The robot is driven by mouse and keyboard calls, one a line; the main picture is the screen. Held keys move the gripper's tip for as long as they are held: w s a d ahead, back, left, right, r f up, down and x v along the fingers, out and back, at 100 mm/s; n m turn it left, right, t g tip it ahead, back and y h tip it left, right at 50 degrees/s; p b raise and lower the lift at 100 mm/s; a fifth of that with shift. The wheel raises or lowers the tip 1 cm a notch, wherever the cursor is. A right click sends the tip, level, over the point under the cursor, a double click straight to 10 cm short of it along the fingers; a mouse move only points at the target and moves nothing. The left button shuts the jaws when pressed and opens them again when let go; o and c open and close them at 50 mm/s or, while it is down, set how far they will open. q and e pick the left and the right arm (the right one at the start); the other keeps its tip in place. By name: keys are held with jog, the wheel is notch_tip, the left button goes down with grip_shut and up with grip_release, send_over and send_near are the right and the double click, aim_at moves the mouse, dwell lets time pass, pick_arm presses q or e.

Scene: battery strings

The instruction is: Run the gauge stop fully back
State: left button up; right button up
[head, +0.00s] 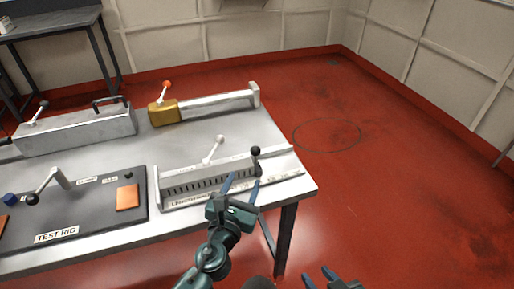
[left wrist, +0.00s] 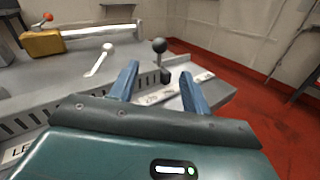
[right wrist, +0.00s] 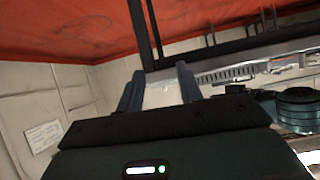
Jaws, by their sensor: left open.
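A long grey slotted rail (head: 205,184) with a row of dark slots runs along the front right of the bench. A lever with a black ball knob (head: 256,151) stands upright at its right end. A lever with a white knob (head: 220,139) leans over its middle. I cannot tell from the partly readable label which part is the gauge stop. My left gripper (head: 244,181) is open just in front of the rail's right end. In the left wrist view the black knob (left wrist: 159,45) shows between and beyond its fingers, apparently untouched. My right gripper (head: 321,277) is open and empty, low beyond the bench's front edge.
Behind the rail, a brass block (head: 164,112) with a red-knobbed lever sits at the left of a bar with an end plate (head: 254,95). A grey box with a handle (head: 75,131) and a dark TEST RIG panel (head: 95,215) lie left. Open red floor lies right.

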aim_at(254, 155)
pick_arm(q)
jog(key=b+x, duration=0.2)
jog(key=x, duration=1)
jog(key=shift+w+d, duration=0.1)
jog(key=shift+w, duration=0.25)
jog(key=shift+r, duration=0.1)
jog(key=shift+c, duration=0.3)
grip_shut()
